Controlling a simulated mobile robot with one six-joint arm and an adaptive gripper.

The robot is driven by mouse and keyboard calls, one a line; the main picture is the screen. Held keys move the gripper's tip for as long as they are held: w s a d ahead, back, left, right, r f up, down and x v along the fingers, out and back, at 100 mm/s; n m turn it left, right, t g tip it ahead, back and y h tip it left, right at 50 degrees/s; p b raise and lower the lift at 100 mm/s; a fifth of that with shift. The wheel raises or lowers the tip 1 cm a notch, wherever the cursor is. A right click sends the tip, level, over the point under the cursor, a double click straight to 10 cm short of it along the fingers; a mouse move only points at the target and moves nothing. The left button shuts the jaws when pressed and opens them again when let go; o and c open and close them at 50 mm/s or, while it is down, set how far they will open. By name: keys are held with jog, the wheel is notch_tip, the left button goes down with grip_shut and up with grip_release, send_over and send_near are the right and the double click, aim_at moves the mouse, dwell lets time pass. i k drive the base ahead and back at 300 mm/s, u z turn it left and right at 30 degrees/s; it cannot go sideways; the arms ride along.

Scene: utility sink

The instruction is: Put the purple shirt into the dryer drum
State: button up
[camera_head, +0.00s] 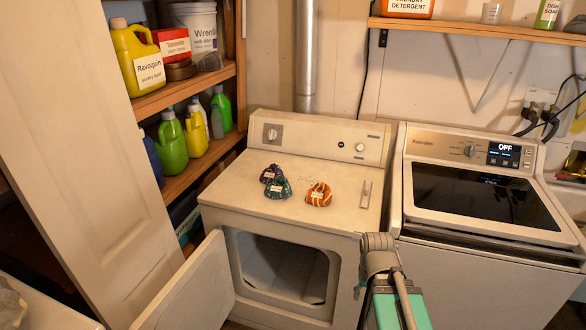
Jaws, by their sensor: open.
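The purple shirt (267,174) is a small crumpled bundle with a pale label on top of the white dryer (230,191). A dark green bundle (284,190) lies against its front right side and covers part of it. The dryer's door is open and swung to the left, and the dryer drum (283,267) shows through the front opening, with no cloth visible inside. My arm, grey and teal, rises at the lower right in front of the dryer. I cannot make out my gripper's fingers.
An orange-striped bundle (318,194) lies right of the green one. The open dryer door (193,292) stands left of the opening. A washer (480,200) stands close on the right. Shelves with bottles (170,145) flank the dryer's left. The dryer top's front left is clear.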

aim_at(291, 280)
jog(key=u, duration=0.05)
jog(key=i, duration=1)
jog(key=u, duration=0.6)
